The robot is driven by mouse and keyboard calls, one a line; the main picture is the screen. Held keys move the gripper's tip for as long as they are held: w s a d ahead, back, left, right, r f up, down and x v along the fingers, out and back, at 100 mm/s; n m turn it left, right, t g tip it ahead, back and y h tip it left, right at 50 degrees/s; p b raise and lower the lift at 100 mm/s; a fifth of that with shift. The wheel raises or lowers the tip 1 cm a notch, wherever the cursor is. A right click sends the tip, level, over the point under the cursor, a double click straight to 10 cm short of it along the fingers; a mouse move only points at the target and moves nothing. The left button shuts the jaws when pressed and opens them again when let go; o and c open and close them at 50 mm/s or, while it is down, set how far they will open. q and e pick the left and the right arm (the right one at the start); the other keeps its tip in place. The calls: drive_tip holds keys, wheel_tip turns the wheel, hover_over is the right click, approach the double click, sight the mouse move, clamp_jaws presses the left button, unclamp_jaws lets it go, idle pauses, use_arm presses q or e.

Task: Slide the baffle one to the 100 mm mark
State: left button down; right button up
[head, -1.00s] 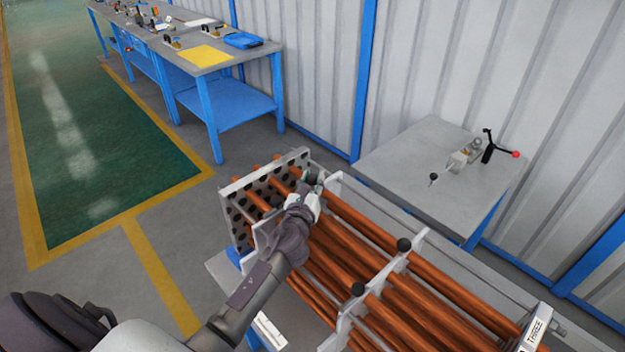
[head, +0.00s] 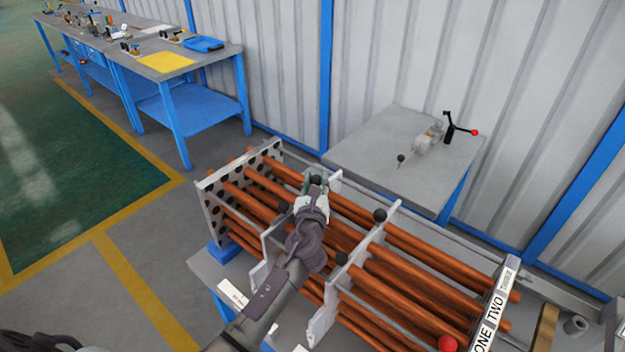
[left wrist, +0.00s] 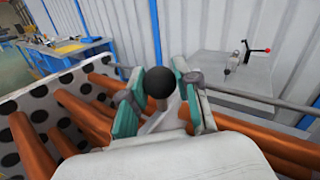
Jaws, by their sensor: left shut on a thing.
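My left gripper (head: 315,187) is shut on the black knob (left wrist: 160,82) at the top of a pale baffle plate (head: 268,262), the one nearest the perforated end plate (head: 211,213). The baffle stands upright around the copper tubes, with a clear gap to the end plate. My gripper and forearm hide much of it. A second baffle (head: 325,305) with two black knobs (head: 380,215) stands to the right. I cannot read a label on the held baffle or a 100 mm mark. My right gripper is out of view.
Copper tubes (head: 420,290) run to a plate labelled ONE and TWO (head: 490,325) at the right. A red ball (head: 448,343) is at the bottom. A grey table (head: 370,150) with a clamp tool (head: 430,138) stands behind. A white label strip (head: 234,293) lies at the front left.

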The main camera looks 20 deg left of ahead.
use_arm(q)
drive_tip(key=c, duration=1.3)
unclamp_jaws()
drive_tip(key=o, duration=0.3)
drive_tip(key=shift+d, duration=0.1)
drive_tip(key=shift+o, duration=0.9)
drive_tip(key=shift+s, duration=0.15)
drive_tip(key=shift+s+d+f, duration=0.1)
drive_tip(key=shift+s, duration=0.3)
drive_tip(key=v, duration=1)
drive_tip(key=shift+s, duration=0.4)
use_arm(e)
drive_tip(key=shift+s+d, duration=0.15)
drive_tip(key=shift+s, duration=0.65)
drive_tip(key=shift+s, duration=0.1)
